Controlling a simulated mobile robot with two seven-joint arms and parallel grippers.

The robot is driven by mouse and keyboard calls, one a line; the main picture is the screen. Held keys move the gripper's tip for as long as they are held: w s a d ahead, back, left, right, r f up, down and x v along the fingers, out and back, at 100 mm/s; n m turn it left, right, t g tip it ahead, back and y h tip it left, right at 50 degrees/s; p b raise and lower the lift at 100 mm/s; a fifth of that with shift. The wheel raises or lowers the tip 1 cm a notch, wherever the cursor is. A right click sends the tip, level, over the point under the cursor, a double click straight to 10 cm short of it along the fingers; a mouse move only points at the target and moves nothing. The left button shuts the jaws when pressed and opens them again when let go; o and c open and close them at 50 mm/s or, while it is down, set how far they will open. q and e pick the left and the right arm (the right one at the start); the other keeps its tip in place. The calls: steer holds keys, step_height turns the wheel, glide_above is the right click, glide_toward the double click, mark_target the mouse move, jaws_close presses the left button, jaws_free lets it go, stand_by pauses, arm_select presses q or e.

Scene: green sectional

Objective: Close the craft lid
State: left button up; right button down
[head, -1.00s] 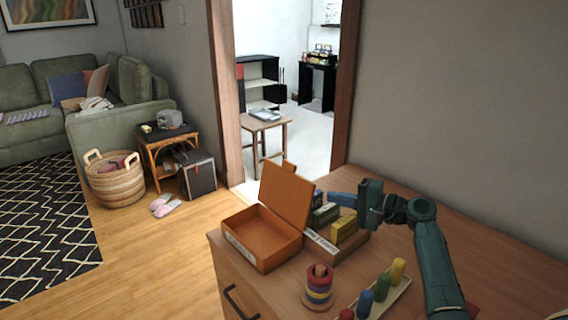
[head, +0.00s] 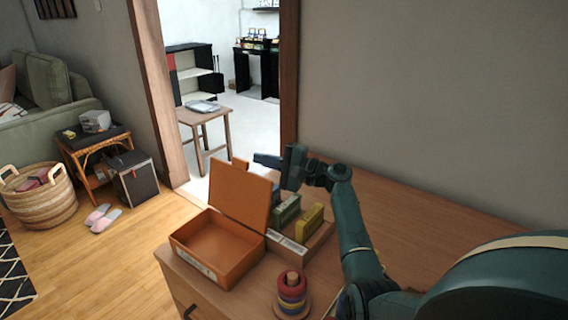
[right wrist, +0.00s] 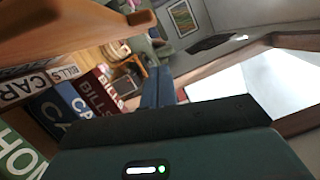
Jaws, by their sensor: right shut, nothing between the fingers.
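The craft box (head: 215,245) is an orange box at the left end of the wooden dresser top. Its lid (head: 241,195) stands open and upright at the back, leaning slightly; the inside of the box looks empty. My right gripper (head: 262,160) is shut and empty, behind and just right of the lid's top edge. In the right wrist view its blue fingers (right wrist: 158,88) are together, with the orange-brown lid (right wrist: 70,30) close by at the upper left. Whether they touch cannot be told. My left gripper is not in view.
A box with upright dividers (head: 310,226) stands right of the craft box, below my right gripper. A ring stacker (head: 291,295) stands in front. The dresser top (head: 420,215) is clear to the right. A doorway opens behind the lid.

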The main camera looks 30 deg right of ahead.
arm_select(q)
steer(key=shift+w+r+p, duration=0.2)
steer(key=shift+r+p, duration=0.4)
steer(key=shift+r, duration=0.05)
arm_select(e)
steer(key=a, duration=0.1)
steer(key=s+a, duration=0.1)
steer(key=a+r, duration=0.1)
steer(key=shift+s+a, duration=0.2)
steer(key=shift+s, duration=0.05)
steer(key=shift+a, duration=0.1)
